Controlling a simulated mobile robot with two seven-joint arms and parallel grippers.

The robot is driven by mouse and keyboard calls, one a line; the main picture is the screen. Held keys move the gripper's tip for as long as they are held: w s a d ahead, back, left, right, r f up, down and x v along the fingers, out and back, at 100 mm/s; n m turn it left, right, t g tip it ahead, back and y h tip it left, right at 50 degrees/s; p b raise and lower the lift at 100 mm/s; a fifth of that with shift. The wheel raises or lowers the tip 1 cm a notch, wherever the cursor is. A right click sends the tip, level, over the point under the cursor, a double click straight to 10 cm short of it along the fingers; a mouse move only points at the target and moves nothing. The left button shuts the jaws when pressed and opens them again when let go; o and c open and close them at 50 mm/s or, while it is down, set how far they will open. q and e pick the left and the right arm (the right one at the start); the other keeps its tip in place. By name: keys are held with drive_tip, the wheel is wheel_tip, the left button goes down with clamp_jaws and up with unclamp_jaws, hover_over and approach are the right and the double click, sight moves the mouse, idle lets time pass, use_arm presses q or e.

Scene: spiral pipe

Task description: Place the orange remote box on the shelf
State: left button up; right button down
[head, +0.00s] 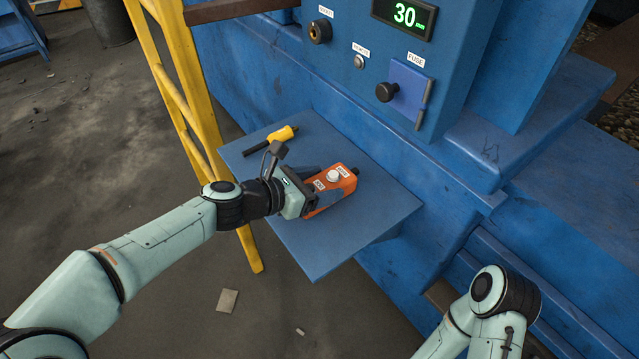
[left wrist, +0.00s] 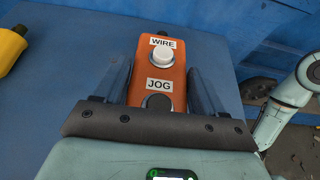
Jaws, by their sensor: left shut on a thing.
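The orange remote box (head: 340,180) is at the blue shelf (head: 305,245), over its middle. It has a white button marked WIRE and a dark button marked JOG, clear in the left wrist view (left wrist: 172,87). My left gripper (head: 318,187) is shut on the box, with one finger along each long side; the fingers also show in the left wrist view (left wrist: 161,85). The box looks level and appears to rest on the shelf, but its underside is hidden. My right arm shows at the lower right of the head view; its gripper is out of the picture.
A yellow-handled tool (head: 280,134) lies on the shelf's far left part. A yellow ladder-like frame (head: 190,95) stands left of the shelf. A blue panel with a green display (head: 405,15) and a black knob (head: 387,92) rises behind. The shelf's near part is clear.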

use_arm(q)
drive_tip(key=o, duration=1.4)
drive_tip(key=shift+f, duration=0.15)
drive_tip(key=shift+o, duration=0.2)
drive_tip(key=shift+r, duration=0.25)
drive_tip(key=p+v, duration=0.2)
drive_tip(key=v, duration=1)
